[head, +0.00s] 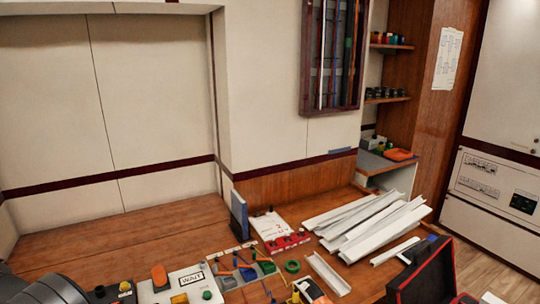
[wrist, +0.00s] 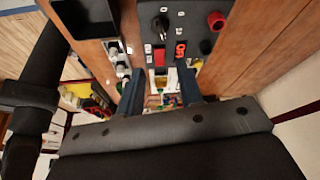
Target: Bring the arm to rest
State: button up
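My gripper (wrist: 161,82) shows in the wrist view as two dark blue fingers spread apart, with a gap between them. It is open, and I see nothing held between the fingers. Past the fingers is a dark control panel (wrist: 200,42) with a knob, a red switch, a red lit digit and a red round button. In the head view only a dark grey part of my arm shows at the lower left corner, and my gripper is out of that picture.
The wooden bench (head: 110,245) is bare at the back left. White rails (head: 370,225) lie piled at right. A WAIT box (head: 190,284), a parts tray (head: 243,268), red breakers (head: 287,242), a green ring (head: 292,266) and an open red-black case (head: 425,275) crowd the front.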

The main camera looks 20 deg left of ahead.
jog(key=x, duration=1.6)
jog(key=shift+w+d, duration=0.1)
